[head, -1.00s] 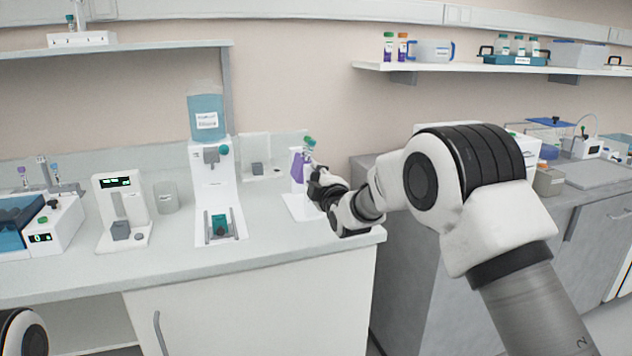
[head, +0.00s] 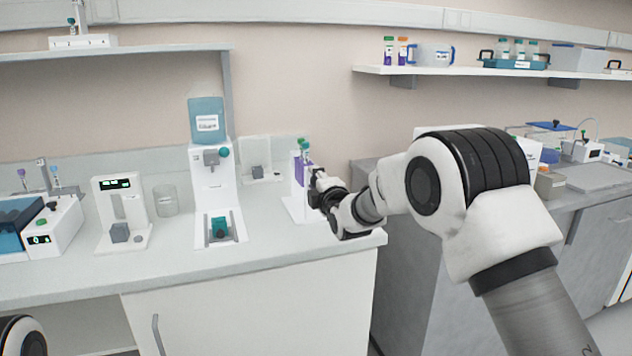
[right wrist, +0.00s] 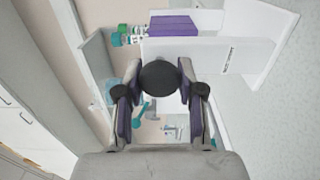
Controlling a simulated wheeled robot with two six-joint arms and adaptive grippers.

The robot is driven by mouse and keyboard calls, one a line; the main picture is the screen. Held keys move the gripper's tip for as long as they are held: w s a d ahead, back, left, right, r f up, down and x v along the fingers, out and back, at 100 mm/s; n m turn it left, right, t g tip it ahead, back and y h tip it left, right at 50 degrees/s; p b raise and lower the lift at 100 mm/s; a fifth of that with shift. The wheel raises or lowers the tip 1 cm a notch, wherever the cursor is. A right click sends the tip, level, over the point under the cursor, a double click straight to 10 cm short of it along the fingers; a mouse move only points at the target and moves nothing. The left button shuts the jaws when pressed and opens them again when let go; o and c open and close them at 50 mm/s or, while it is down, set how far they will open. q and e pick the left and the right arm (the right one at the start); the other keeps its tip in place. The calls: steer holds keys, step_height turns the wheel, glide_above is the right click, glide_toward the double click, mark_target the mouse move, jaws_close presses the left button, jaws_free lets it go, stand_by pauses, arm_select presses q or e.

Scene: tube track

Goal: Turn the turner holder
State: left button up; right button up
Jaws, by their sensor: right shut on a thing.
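The turner holder stands at the right end of the bench. It has a white stand (head: 295,207), a purple block (head: 298,171) and green-topped pieces (head: 303,146) above it. My right gripper (head: 318,186) reaches it from the right. In the right wrist view, the fingers (right wrist: 160,100) are closed in on both sides of a round black knob (right wrist: 159,77). The knob is in front of a white plate (right wrist: 225,52), with the purple block (right wrist: 173,25) and green caps (right wrist: 125,36) beyond. The knob is hidden in the head view. My left gripper is out of view.
A white dispenser with a blue tank (head: 207,122) stands left of the holder, with a clear beaker (head: 165,200) and a white display device (head: 118,210) further left. The bench's right edge is close to my right gripper. The front bench strip is bare.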

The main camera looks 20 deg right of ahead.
steer(key=o, duration=1.1)
steer(key=s, duration=1.2)
steer(key=shift+d, duration=0.2)
